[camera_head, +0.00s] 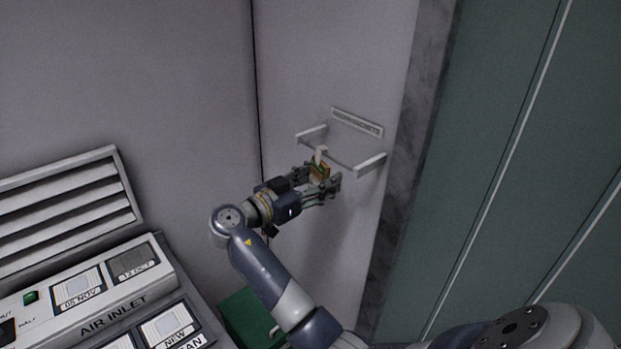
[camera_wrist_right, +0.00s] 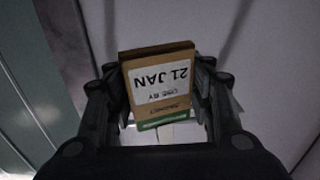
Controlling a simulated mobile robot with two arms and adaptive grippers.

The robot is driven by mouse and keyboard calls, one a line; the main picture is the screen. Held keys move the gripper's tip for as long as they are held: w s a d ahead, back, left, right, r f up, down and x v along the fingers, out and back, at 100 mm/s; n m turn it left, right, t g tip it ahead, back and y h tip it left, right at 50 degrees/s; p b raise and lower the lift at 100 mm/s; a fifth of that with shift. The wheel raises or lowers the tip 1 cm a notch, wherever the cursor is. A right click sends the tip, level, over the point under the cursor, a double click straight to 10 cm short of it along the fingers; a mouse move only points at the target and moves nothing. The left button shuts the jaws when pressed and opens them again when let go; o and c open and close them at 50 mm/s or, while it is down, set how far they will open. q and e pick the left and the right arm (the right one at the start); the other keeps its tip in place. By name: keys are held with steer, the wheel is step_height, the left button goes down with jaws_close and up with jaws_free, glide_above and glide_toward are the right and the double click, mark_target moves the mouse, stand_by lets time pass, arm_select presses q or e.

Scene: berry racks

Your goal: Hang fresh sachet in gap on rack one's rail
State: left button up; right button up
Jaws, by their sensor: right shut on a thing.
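My right gripper (camera_head: 322,184) is shut on a small brown sachet (camera_head: 320,172) with a green edge. In the right wrist view the sachet (camera_wrist_right: 158,82) sits between both fingers, and its white label reads "USE BY 21 JAN" upside down. A pale piece (camera_head: 321,153) sticks up from the sachet's top, close to the rail. The rail (camera_head: 340,159) is a thin bar between two white wall brackets (camera_head: 312,133) and (camera_head: 370,164). I cannot tell whether the pale piece touches the rail or is over it. No other sachet shows on the rail. My left gripper is not in view.
A small lettered sign (camera_head: 357,122) is on the wall above the rail. A louvred vent (camera_head: 70,200) and an "AIR INLET" panel (camera_head: 115,318) with dated cards stand at left. A green box (camera_head: 245,312) is below my right arm. Green panels (camera_head: 530,150) fill the right.

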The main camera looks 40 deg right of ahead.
steer(key=shift+s+a+b, duration=0.1)
steer(key=shift+a+b, duration=0.25)
steer(key=shift+a, duration=0.75)
steer(key=shift+s+a+b, duration=0.15)
steer(key=shift+a+b, duration=0.4)
steer(key=shift+a, duration=0.9)
steer(key=shift+s+a+b, duration=0.1)
steer(key=shift+a+b, duration=0.45)
steer(key=shift+a, duration=0.9)
